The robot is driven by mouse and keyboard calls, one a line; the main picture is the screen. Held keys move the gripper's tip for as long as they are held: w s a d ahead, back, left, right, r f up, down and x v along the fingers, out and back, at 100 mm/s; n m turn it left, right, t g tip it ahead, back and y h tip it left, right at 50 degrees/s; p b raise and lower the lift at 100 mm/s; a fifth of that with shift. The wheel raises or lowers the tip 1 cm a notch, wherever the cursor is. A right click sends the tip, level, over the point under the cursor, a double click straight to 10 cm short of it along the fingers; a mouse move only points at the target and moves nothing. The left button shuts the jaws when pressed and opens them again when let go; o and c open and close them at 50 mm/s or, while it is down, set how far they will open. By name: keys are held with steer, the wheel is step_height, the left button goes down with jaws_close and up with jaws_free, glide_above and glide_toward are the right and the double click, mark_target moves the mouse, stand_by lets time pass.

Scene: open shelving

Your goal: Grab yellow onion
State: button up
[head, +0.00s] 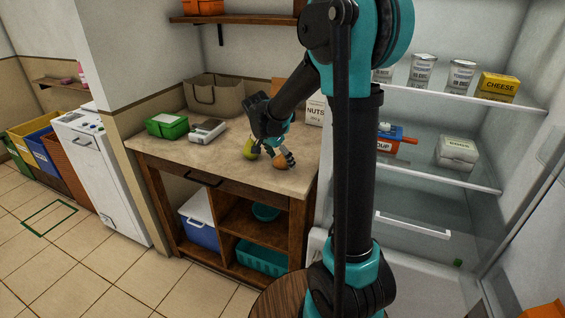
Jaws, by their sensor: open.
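A small orange-brown round thing (280,162), which looks like the yellow onion, rests on the countertop (215,160) near its right part. A yellow-green fruit, perhaps a pear (250,149), stands just left of it. My gripper (279,155) reaches down over the counter with its fingers beside and around the onion. The fingers are apart. I cannot tell whether any finger touches the onion or the pear. My arm comes in from the right and hides part of the counter behind it.
On the counter stand a green box (166,126), a grey device (207,131), a grey-brown bag (214,95) and a NUTS package (316,111). An open fridge (440,182) with cans and boxes stands on the right. The counter's front left is clear.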

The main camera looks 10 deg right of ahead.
steer(key=c, duration=1.3)
steer(key=shift+r, duration=0.1)
